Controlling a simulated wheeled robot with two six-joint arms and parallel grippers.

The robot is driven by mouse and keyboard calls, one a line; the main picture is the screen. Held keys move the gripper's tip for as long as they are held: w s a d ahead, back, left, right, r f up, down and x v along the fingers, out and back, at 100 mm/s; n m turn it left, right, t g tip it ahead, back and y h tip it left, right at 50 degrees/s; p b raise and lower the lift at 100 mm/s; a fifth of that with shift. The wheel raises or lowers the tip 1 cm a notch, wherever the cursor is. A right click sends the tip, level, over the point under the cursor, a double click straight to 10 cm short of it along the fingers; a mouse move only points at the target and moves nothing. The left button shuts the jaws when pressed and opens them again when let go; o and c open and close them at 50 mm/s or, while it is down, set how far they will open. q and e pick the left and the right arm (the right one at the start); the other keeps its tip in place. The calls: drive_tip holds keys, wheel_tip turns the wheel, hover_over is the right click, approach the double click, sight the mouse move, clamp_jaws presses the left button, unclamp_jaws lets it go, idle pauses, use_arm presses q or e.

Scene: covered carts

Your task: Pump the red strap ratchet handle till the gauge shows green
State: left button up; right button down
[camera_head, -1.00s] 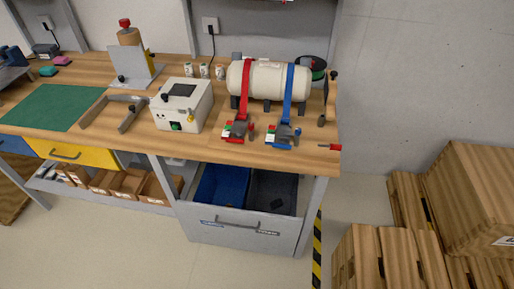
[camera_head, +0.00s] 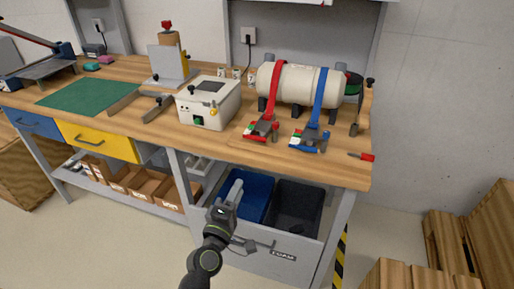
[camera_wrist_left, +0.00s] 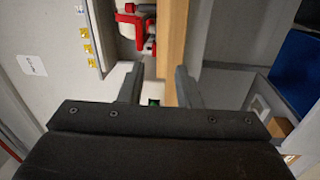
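The red strap (camera_head: 270,90) runs over the cream tank (camera_head: 295,83) at the right of the bench. Its red ratchet (camera_head: 262,129) lies in front of the tank, with small coloured patches too small to read as a gauge. My left gripper (camera_head: 234,190) is low in front of the bench, above the open drawer and well apart from the ratchet. In the left wrist view its two fingers (camera_wrist_left: 158,88) are spread with nothing between them. A red part (camera_wrist_left: 135,25) shows at the top there; I cannot tell which. My right gripper is not in view.
A blue strap ratchet (camera_head: 309,138) lies to the right of the red one. A white box (camera_head: 208,105) stands to the left. The open drawer holds a blue bin (camera_head: 255,193) and a dark bin (camera_head: 297,208). A red-handled tool (camera_head: 366,157) lies by the right edge.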

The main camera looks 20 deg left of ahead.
use_arm(q)
wheel_tip(320, 180, up, 3)
drive_tip(key=p, duration=0.3)
approach(257, 139)
drive_tip(key=w, duration=0.3)
drive_tip(key=shift+n+t, duration=0.4)
drive_tip(key=w, duration=0.6)
drive_tip(key=shift+r, duration=0.25)
drive_tip(key=shift+w+r, duration=0.2)
drive_tip(key=shift+w, duration=0.6)
clamp_jaws()
